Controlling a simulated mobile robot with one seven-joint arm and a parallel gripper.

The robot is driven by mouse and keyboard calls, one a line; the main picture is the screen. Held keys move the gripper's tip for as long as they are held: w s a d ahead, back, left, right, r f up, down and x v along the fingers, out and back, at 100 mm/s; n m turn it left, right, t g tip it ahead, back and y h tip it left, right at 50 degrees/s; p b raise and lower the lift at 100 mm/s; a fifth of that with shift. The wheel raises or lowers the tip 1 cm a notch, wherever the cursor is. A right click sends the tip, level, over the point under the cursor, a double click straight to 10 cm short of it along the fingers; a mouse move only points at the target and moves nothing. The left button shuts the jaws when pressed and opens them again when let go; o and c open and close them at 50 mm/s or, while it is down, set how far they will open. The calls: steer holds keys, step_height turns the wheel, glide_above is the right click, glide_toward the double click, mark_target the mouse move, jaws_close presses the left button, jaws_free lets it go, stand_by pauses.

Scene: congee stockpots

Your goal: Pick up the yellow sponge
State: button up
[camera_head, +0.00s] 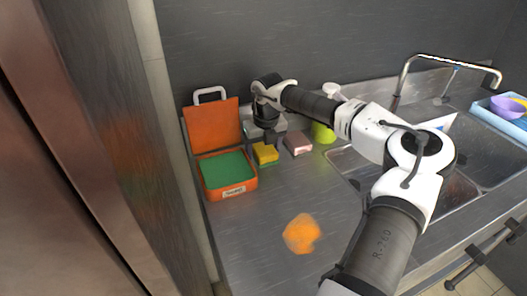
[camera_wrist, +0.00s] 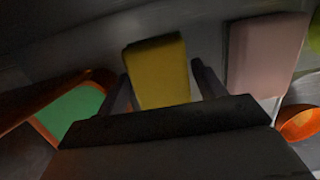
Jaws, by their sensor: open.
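The yellow sponge (camera_head: 265,153) lies on the steel counter, just right of an open orange case (camera_head: 228,188). Its lower edge looks green in the head view. In the wrist view the sponge (camera_wrist: 158,72) shows between my two dark fingers, with a gap to the finger on the right. My gripper (camera_head: 270,140) is pointed down, close above and behind the sponge in the head view. My gripper (camera_wrist: 163,85) is open and holds nothing. Whether a finger touches the sponge I cannot tell.
A pinkish-brown block (camera_head: 298,144) lies right of the sponge, and it shows in the wrist view (camera_wrist: 265,52). A green bottle (camera_head: 323,133) stands farther right, before the sink (camera_head: 440,190). An orange item (camera_head: 302,233) lies on the front counter, with bare counter around it.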

mark_target(263, 147)
steer(key=shift+f, duration=0.2)
steer(key=c, duration=0.8)
steer(key=shift+r, duration=0.1)
step_height(263, 147, up, 18)
steer(key=b, duration=0.3)
steer(key=shift+r, duration=0.15)
steer(key=o, duration=0.4)
steer(key=shift+c, duration=1.3)
